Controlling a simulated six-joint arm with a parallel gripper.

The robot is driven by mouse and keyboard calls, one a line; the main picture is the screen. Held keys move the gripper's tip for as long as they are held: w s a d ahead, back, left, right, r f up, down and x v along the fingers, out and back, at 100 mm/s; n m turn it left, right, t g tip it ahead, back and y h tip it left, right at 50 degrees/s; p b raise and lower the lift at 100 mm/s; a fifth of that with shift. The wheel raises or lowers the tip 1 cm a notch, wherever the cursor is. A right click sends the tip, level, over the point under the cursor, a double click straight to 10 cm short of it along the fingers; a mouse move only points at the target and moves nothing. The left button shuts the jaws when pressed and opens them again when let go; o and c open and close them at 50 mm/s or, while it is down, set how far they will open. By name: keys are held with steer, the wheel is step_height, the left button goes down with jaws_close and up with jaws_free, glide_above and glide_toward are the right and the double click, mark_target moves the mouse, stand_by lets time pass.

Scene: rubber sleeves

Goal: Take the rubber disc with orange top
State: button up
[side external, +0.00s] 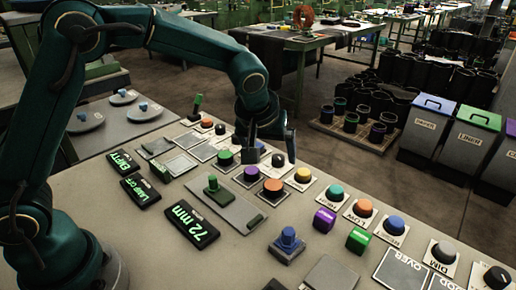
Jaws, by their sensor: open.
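A dark rubber disc with an orange top (273,187) sits on a square plate on the grey bench. It is in a row with a disc with a purple top (251,174) and a disc with a green top (225,157). My gripper (271,156) is open, pointing down, just behind this row in the side external view. No disc shows held between its fingers. Its exact height above the bench is hard to tell. Two other orange-topped pieces show, one at the far left (207,123) and one on a labelled plate to the right (363,208).
A yellow-topped piece (303,175) stands right of the orange disc. A black knob (278,160) is near my fingers.

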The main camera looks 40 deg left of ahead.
steer(key=g, duration=0.1)
glide_above(273, 185)
steer(key=s, duration=0.2)
steer(key=f, duration=0.2)
steer(key=d+f, duration=0.1)
steer(key=f, duration=0.1)
steer(key=shift+f, duration=0.2)
steer(key=shift+x, duration=2.35)
steer(key=c, duration=1.5)
